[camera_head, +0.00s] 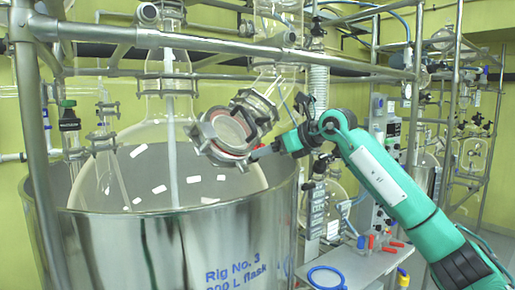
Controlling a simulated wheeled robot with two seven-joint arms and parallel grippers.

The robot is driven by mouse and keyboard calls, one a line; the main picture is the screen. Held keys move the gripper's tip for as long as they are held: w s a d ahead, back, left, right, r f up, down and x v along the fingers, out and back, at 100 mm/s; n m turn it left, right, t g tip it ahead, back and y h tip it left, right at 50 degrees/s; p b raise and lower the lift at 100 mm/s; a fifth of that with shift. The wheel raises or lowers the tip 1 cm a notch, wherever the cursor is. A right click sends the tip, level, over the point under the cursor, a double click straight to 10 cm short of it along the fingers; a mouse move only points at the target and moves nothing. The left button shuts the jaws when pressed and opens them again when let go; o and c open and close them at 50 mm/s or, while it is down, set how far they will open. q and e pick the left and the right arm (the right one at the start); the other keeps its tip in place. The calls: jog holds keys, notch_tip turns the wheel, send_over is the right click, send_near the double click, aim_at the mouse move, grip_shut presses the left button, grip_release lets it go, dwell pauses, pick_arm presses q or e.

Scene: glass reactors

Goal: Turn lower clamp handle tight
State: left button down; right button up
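A metal ring clamp (222,137) with a reddish seal sits tilted at the lower end of a glass neck, above the steel vessel. A second clamp ring (257,108) sits just above and to its right. My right arm comes in from the right, and its gripper (258,152) is at the lower clamp's right edge. The clamp handle is too small to make out there. Whether the fingertips touch it or are shut on it cannot be told. My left gripper is not in view.
A large steel vessel (190,250) marked "Rig No. 3" holds a big glass flask (165,140). Steel frame bars (200,42) cross above the clamps. A shelf (350,268) with coloured valves and a blue ring (326,278) stands at the lower right.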

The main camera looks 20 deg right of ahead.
jog(key=p+x, duration=0.1)
jog(key=x, duration=0.2)
jog(key=shift+w+a, duration=0.25)
jog(key=shift+w+a+f, duration=0.15)
jog(key=shift+w+f, duration=0.05)
jog(key=shift+w, duration=0.05)
jog(key=shift+w+a+f, duration=0.1)
jog(key=shift+w+f, duration=0.05)
jog(key=shift+w, duration=0.05)
jog(key=shift+s, duration=0.1)
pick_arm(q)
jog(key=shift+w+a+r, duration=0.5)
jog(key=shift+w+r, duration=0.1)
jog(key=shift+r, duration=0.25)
pick_arm(e)
jog(key=c, duration=0.9)
